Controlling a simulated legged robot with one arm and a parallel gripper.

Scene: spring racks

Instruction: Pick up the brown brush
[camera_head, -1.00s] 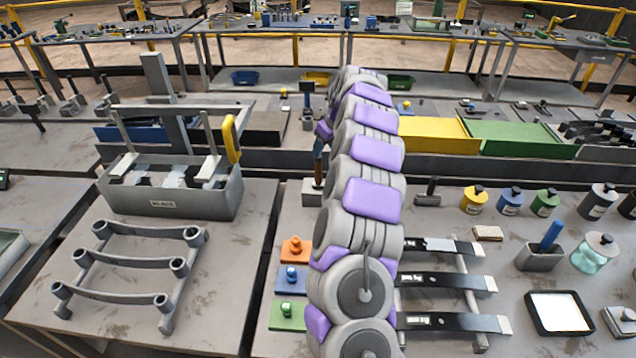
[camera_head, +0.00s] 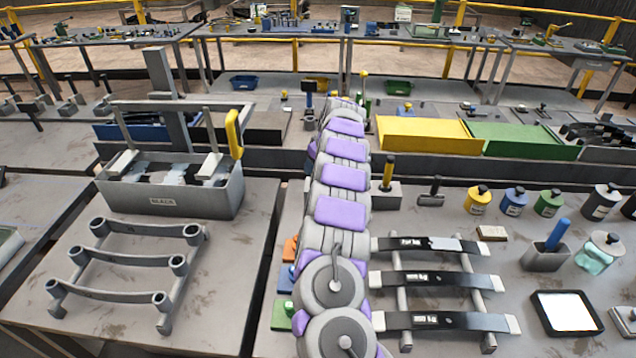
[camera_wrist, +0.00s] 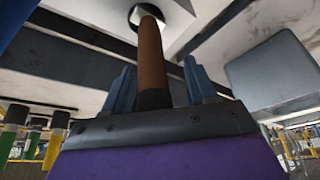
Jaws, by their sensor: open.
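In the wrist view the brown brush (camera_wrist: 151,55) shows as a brown handle with a dark section at its lower end in the picture. Its other end meets a round dark opening in a pale holder (camera_wrist: 178,14). My gripper (camera_wrist: 159,70) is open, with one blue finger on each side of the handle. The handle lies between the fingers; I cannot tell whether either touches it. The dark gripper body hides the end of the brush nearest me. In the head view my arm hides the brush and the gripper.
Yellow and green handles (camera_wrist: 34,138) show at the wrist view's left. A grey bin (camera_head: 171,187) and a black-strapped rack (camera_head: 432,281) flank my arm.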

